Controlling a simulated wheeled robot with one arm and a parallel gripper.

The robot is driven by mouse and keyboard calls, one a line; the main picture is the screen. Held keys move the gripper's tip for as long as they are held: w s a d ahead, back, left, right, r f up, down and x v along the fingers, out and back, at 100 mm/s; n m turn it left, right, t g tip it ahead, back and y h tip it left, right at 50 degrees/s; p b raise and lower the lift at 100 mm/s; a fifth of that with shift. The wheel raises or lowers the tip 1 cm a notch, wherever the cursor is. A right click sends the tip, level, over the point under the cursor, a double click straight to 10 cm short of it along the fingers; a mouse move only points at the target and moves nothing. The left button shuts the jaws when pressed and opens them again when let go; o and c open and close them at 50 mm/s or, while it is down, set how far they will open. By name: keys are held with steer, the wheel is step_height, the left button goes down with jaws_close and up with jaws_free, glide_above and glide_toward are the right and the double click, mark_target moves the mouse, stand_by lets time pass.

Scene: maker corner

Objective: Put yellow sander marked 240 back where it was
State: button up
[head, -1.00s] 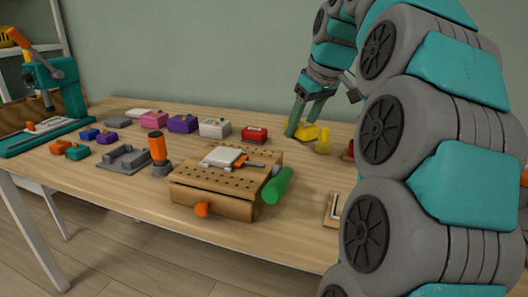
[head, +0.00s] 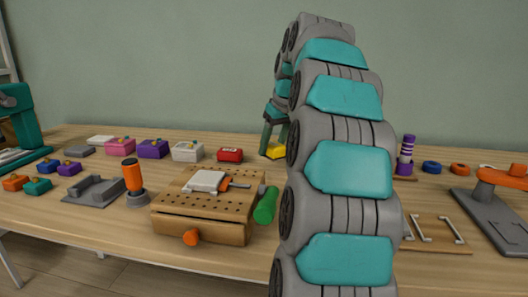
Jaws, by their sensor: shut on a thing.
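My gripper (head: 274,142) is at the back of the table, just right of the red block in the row. It is shut on a yellow block (head: 276,152), taken to be the yellow sander; its 240 mark cannot be read. The sander is low, at or close to the table top; I cannot tell whether it touches. My arm hides its right side and the table behind it.
Left of the sander stand red (head: 230,155), white (head: 187,151), purple (head: 152,148) and pink (head: 120,146) blocks. A wooden box (head: 200,222) with a green cylinder (head: 265,205) stands nearer. A purple-ringed peg (head: 406,155) stands right of my arm.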

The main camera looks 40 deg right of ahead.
mark_target(272, 141)
steer(key=w, duration=0.3)
steer(key=w+d, duration=0.1)
steer(key=shift+w+f, duration=0.25)
steer(key=shift+f, duration=1.75)
steer(key=shift+f, duration=0.2)
steer(key=o, duration=1.3)
steer(key=shift+r, duration=0.1)
steer(key=v, duration=0.9)
steer(key=shift+r, duration=0.2)
steer(key=shift+p+v, duration=0.7)
steer(key=shift+v, duration=0.75)
